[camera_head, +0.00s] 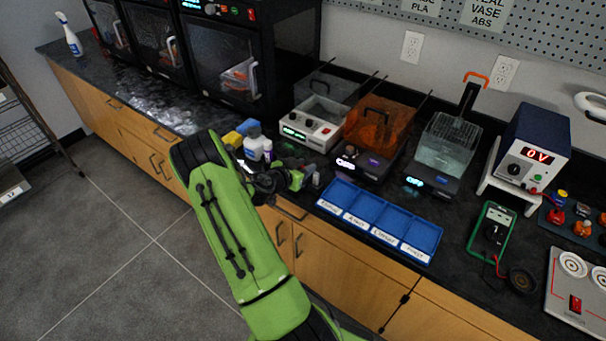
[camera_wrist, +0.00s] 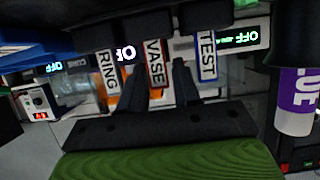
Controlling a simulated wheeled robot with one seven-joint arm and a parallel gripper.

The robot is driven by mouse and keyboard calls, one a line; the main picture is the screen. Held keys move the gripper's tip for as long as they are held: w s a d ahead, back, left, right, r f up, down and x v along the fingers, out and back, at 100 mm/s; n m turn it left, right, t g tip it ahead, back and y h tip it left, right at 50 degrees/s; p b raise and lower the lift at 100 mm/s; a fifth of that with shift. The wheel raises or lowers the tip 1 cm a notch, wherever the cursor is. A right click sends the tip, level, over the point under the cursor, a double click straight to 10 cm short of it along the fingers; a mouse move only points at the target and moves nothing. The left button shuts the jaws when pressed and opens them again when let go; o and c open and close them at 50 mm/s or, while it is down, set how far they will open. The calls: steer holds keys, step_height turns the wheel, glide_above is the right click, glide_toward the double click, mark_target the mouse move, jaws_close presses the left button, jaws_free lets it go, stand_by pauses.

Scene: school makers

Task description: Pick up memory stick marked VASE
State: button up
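In the wrist view, the memory stick marked VASE (camera_wrist: 155,64) stands in the middle of a row of three. The stick marked RING (camera_wrist: 108,72) is to its left and the one marked TEST (camera_wrist: 207,56) to its right. VASE has a red edge around its white label. My gripper (camera_wrist: 161,75) has its two dark fingers apart, one on each side of the VASE stick's lower end, and holds nothing that I can see. I cannot tell whether either finger touches the stick. In the head view, my gripper (camera_head: 268,182) is over the counter's front edge and the sticks are not discernible.
A white bottle with a purple label (camera_wrist: 298,100) stands close on the right in the wrist view. In the head view, a blue divided tray (camera_head: 424,240) lies right of my gripper. Bottles (camera_head: 254,143) and an orange-lidded machine (camera_head: 378,128) stand behind it.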

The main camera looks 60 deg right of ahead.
steer(key=shift+x, duration=0.9)
steer(key=shift+c, duration=0.2)
jaws_close()
steer(key=shift+r, duration=0.1)
step_height(320, 180, up, 18)
steer(key=p, duration=0.3)
